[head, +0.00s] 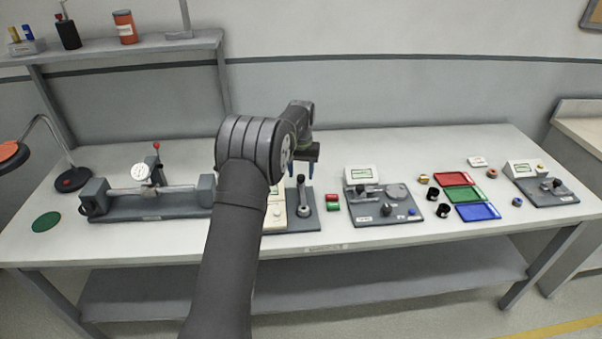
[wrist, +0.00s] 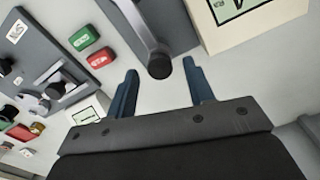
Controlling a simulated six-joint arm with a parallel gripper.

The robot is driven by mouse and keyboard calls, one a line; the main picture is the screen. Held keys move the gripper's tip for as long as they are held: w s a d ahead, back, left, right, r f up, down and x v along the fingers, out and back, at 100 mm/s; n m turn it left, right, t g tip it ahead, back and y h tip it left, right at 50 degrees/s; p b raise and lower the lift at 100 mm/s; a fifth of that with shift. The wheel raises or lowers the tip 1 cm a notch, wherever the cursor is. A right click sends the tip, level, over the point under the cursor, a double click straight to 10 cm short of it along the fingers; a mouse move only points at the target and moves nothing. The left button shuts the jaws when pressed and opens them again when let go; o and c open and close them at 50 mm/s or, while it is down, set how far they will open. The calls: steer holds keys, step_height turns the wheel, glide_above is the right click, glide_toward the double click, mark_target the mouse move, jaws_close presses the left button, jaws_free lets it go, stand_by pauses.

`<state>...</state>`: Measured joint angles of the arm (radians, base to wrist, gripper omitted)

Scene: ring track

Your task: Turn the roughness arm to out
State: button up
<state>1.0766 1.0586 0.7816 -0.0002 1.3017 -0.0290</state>
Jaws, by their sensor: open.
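My gripper (head: 301,168) is open and empty, fingers pointing down above the middle of the bench. Below it stands a grey base (head: 303,214) with an upright lever (head: 302,197) that ends in a dark knob. In the wrist view the lever's dark knob (wrist: 160,66) shows between and beyond the two blue fingertips (wrist: 161,72); I cannot tell whether they touch it. Right of it is a grey station (head: 385,206) with a small display (head: 361,174), a short arm and a round disc. The labels are too small to read, so I cannot tell which part is the roughness arm.
A red block (head: 332,197) and a green block (head: 333,207) lie right of the lever base. A cream display box (head: 275,215) stands on its left, partly hidden by my arm. Coloured trays (head: 453,179) and another station (head: 541,184) are farther right. A dial-gauge bench (head: 150,204) stands left.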

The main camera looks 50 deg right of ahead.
steer(key=shift+f, duration=0.4)
jaws_close()
